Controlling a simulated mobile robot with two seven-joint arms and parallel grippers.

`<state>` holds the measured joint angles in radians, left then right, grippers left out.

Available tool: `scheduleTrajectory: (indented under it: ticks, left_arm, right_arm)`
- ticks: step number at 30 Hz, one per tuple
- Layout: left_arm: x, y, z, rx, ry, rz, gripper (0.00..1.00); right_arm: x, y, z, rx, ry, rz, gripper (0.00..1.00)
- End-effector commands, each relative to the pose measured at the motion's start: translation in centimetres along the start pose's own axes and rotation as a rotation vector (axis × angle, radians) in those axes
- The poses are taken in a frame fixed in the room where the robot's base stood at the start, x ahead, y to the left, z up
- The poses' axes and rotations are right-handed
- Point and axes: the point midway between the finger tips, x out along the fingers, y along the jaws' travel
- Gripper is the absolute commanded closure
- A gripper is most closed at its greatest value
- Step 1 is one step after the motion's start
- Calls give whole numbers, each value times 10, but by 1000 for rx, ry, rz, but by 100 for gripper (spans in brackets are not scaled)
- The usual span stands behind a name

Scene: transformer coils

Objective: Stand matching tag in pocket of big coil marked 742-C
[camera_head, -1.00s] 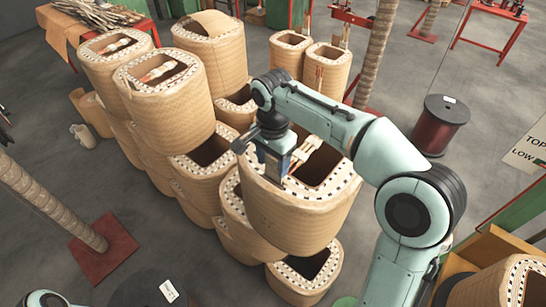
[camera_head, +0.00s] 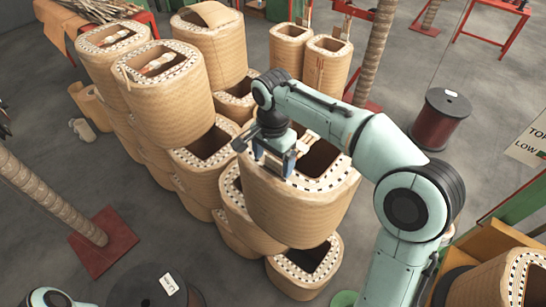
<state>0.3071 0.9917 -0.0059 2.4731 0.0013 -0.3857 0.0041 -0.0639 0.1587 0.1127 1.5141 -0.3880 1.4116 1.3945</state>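A big tan coil (camera_head: 290,213) with a dashed black-and-white rim sits on top of the front stack. No mark 742-C can be read on any coil. My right gripper (camera_head: 273,167) points down over the near-left rim of this coil, its fingertips close to the rim. Whether a tag is between its fingers is too small to tell. Pale leads (camera_head: 306,143) show at the coil's opening, partly behind my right arm. No separate loose tag and no pocket can be made out. My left gripper is out of view.
More stacked coils (camera_head: 165,98) stand to the left and behind. A red spool (camera_head: 440,122) stands at right and a dark spool (camera_head: 150,288) at the bottom. A wrapped post (camera_head: 50,195) on a red base stands left.

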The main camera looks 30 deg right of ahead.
Motion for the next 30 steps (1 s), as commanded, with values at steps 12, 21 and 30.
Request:
scheduleTrajectory:
  ticks: [12,21,30]
  left_arm:
    - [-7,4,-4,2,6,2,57]
    - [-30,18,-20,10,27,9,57]
    - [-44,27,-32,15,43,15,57]
  right_arm:
    - [-23,-1,0,0,1,-4,13]
    - [-93,-2,-1,0,2,-8,13]
    - [-132,-1,0,-1,1,-2,13]
